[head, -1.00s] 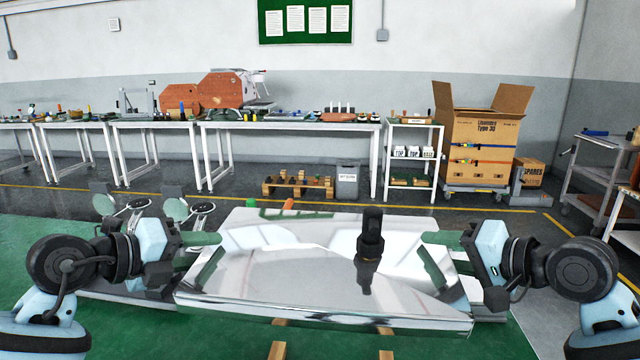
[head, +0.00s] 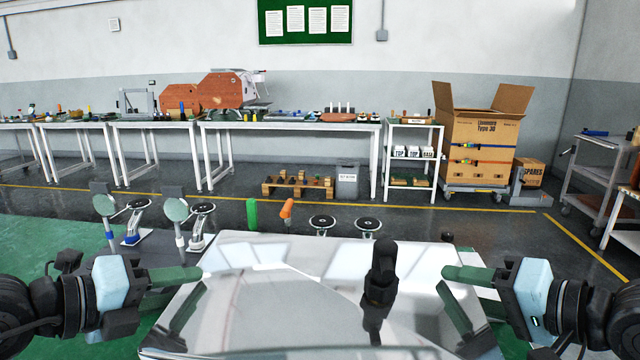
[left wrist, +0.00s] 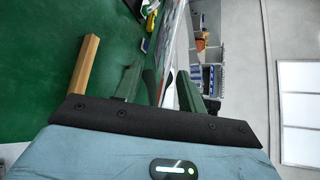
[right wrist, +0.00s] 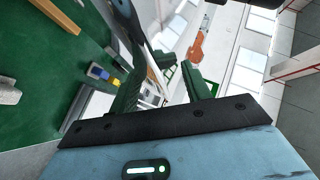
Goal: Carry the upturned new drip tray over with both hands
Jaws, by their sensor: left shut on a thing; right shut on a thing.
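The upturned drip tray (head: 300,300) is a wide, shiny metal panel across the lower middle of the head view. A black upright fitting (head: 381,270) stands out of its face. My left gripper (head: 200,275) is shut on its left edge, and my right gripper (head: 446,275) is shut on its right edge. In the left wrist view the tray appears as a thin edge between the green fingers (left wrist: 158,90). The right wrist view also shows green fingers (right wrist: 168,95) around its edge.
Behind the tray stand round black pads (head: 322,222), a green post (head: 252,213) and an orange-topped one (head: 287,209). Lamp-like stands (head: 137,207) are at the left. White workbenches (head: 290,126) and a large open carton (head: 486,145) are farther back. Green floor is at the left.

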